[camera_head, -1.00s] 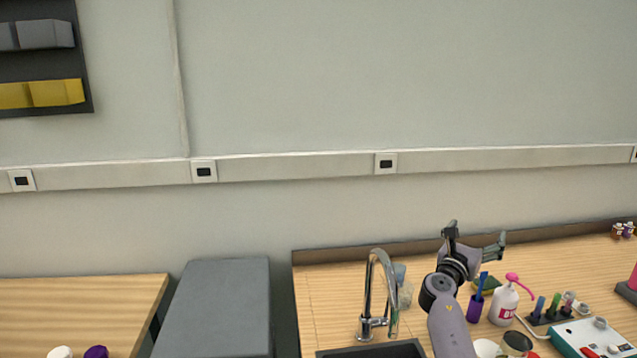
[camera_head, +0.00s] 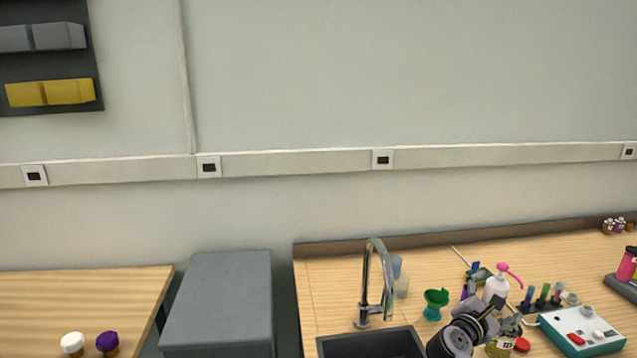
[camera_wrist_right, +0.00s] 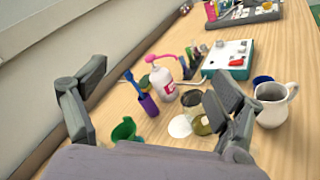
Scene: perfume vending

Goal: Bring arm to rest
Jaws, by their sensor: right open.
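My right gripper (camera_head: 500,316) is over the wooden counter, right of the sink, with my arm coming in from the bottom edge. In the wrist view the right gripper (camera_wrist_right: 160,100) shows two dark fingers spread wide, with nothing held between them. Beyond them are a white pump bottle (camera_wrist_right: 166,84), a purple cup with a blue item (camera_wrist_right: 148,104) and a glass jar (camera_wrist_right: 192,102). In the head view the gripper partly overlaps the jars behind it. My left gripper is not in view.
The sink (camera_head: 372,343) and tap (camera_head: 366,285) are left of the gripper. A green cup (camera_head: 435,303), pump bottle (camera_head: 497,285) and teal-white device (camera_head: 583,330) crowd the counter. A white pitcher (camera_wrist_right: 275,104) stands right of the fingers. A grey cabinet (camera_head: 218,305) stands left.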

